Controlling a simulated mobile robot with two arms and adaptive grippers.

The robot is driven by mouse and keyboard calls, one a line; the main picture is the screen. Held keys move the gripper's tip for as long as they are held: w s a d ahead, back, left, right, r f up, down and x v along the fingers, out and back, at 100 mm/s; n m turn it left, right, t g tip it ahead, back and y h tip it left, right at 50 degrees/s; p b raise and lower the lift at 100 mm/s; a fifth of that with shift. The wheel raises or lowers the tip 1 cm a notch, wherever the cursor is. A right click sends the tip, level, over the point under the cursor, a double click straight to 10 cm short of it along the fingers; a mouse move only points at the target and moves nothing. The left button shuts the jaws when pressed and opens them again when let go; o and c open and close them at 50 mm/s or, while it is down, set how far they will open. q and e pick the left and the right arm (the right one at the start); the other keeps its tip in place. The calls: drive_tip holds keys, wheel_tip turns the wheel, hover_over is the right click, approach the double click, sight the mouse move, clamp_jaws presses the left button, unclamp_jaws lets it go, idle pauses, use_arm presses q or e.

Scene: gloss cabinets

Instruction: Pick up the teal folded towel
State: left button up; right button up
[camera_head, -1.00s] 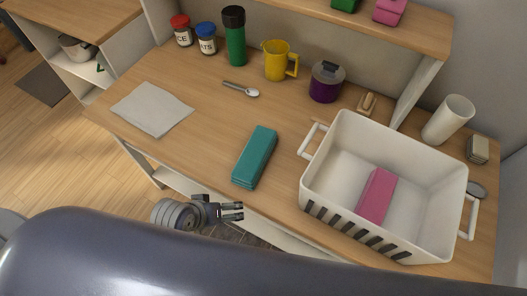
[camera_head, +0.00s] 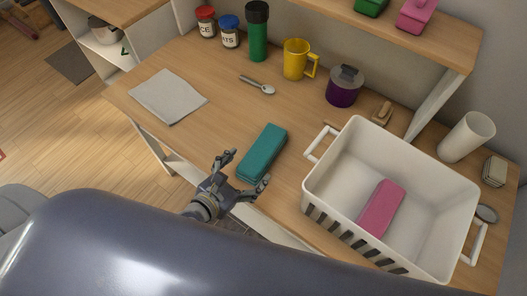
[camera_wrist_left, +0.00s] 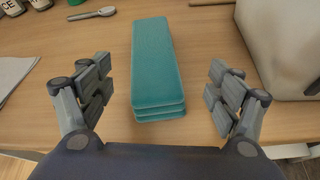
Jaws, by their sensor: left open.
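The teal folded towel (camera_head: 262,153) lies flat on the wooden table, left of the white basket. It also shows in the left wrist view (camera_wrist_left: 155,65), centred ahead of my left gripper. My left gripper (camera_head: 246,170) is open and empty at the table's front edge, just short of the towel's near end. In the left wrist view its two fingers (camera_wrist_left: 157,97) stand wide apart, one on each side of the towel's near end, with gaps on both sides. My right gripper is not in view.
A white basket (camera_head: 329,214) with a pink folded towel (camera_head: 381,208) inside stands right of the teal towel. A grey cloth (camera_head: 168,96) lies to the left. A spoon (camera_head: 266,89), yellow mug (camera_head: 296,60) and purple jar (camera_head: 343,88) stand or lie behind. Table around the teal towel is clear.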

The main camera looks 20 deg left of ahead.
sight(262, 149)
use_arm(q)
drive_tip(key=n, duration=0.2)
drive_tip(key=shift+w+a+r+n+t, duration=0.1)
drive_tip(key=shift+w+a+n+t, duration=0.1)
drive_tip(key=shift+a+n+t, duration=0.15)
drive_tip(key=shift+y, duration=0.3)
drive_tip(key=x, duration=0.5)
drive_tip(key=shift+w, duration=0.15)
drive_tip(key=shift+p+x, duration=0.6)
drive_tip(key=shift+x, duration=2.15)
drive_tip(key=shift+d, duration=0.1)
drive_tip(key=c, duration=1.2)
